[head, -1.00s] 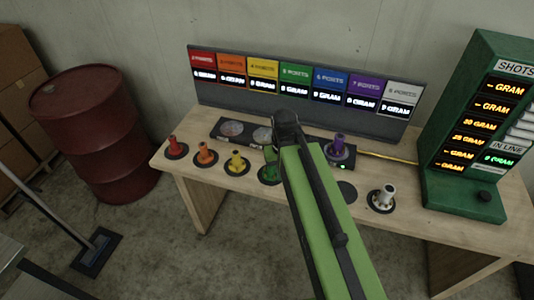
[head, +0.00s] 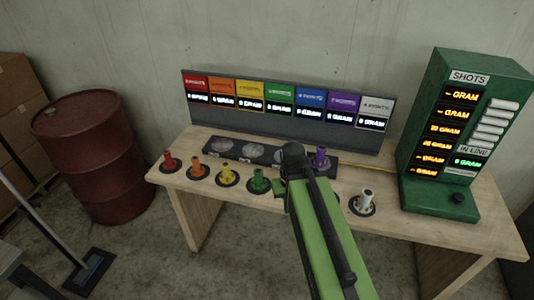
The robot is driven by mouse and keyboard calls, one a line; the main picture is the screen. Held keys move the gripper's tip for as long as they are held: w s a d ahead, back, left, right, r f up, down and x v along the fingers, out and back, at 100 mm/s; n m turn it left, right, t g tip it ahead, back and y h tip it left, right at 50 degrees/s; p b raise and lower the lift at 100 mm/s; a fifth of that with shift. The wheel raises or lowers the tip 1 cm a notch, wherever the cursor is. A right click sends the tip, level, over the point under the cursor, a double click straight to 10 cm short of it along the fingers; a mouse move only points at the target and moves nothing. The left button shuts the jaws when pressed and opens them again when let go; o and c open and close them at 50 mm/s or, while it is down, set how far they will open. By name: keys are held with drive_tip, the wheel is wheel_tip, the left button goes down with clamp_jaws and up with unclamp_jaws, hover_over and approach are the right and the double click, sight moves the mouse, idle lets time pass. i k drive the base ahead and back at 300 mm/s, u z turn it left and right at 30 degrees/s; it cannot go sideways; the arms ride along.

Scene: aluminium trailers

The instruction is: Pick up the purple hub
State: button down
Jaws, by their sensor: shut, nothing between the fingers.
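The purple hub (head: 321,157) stands upright at the right end of a dark flat tray (head: 232,151) on the wooden table, just behind and to the right of my arm's end. My green arm reaches up from the bottom of the head view. My gripper (head: 281,192) shows only in small part beside the arm's dark end joint; it is shut and empty, apart from the purple hub. The arm hides the table spot in front of the hub.
Red (head: 168,161), orange (head: 197,169), yellow (head: 227,175) and green (head: 259,182) hubs stand in a row left of my arm. A white hub (head: 365,201) stands to the right. A coloured display panel (head: 285,130) is behind, and a green SHOTS cabinet (head: 440,200) at the right.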

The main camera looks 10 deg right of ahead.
sight(319, 161)
drive_tip(key=i, duration=0.85)
drive_tip(key=u, duration=0.05)
